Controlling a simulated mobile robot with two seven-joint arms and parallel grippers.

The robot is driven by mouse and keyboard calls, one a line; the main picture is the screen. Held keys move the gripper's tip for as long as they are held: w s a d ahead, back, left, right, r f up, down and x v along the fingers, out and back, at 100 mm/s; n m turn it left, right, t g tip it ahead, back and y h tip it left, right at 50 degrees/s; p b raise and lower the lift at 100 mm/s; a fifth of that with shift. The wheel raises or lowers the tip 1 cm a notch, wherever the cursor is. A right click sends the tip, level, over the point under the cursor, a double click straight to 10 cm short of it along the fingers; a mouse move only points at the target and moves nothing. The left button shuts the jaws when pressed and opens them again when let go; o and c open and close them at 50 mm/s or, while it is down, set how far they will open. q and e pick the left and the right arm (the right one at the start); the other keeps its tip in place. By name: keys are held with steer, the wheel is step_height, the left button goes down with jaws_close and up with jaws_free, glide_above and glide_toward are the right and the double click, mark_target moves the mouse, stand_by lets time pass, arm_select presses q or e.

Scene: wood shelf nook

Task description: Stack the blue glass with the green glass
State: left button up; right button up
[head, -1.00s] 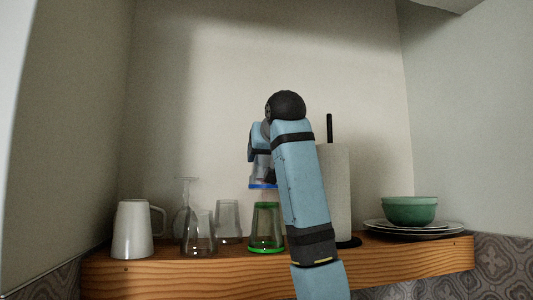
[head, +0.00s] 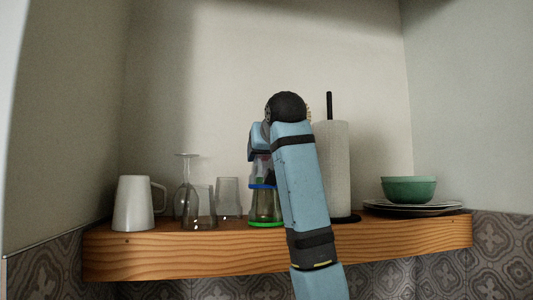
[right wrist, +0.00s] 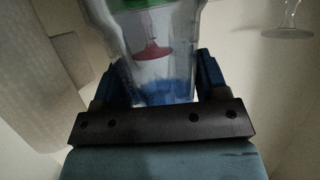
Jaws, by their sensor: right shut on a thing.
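The blue glass (head: 262,186) is upside down, its blue rim lowest, at the top of the green glass (head: 265,207). The green glass stands upside down on the shelf, its green rim at the bottom. Its upper end is hidden behind the blue rim, so the blue glass appears to be over it. My right gripper (right wrist: 155,82) is shut on the blue glass, which fills the space between its fingers in the right wrist view (right wrist: 160,50). In the head view my right arm hides part of both glasses. My left gripper is out of view.
The wood shelf (head: 180,257) holds a white mug (head: 133,204), a wine glass (head: 186,190) and clear glasses (head: 228,197) to the left. A paper towel roll (head: 335,170) stands close behind my arm. A green bowl (head: 408,189) sits on plates (head: 410,209) at the right.

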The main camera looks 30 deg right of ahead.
steer(key=shift+f+b, duration=0.35)
steer(key=shift+f, duration=0.3)
steer(key=o, duration=1.1)
steer(key=shift+o, duration=0.2)
steer(key=b+v, duration=0.1)
steer(key=v, duration=1.3)
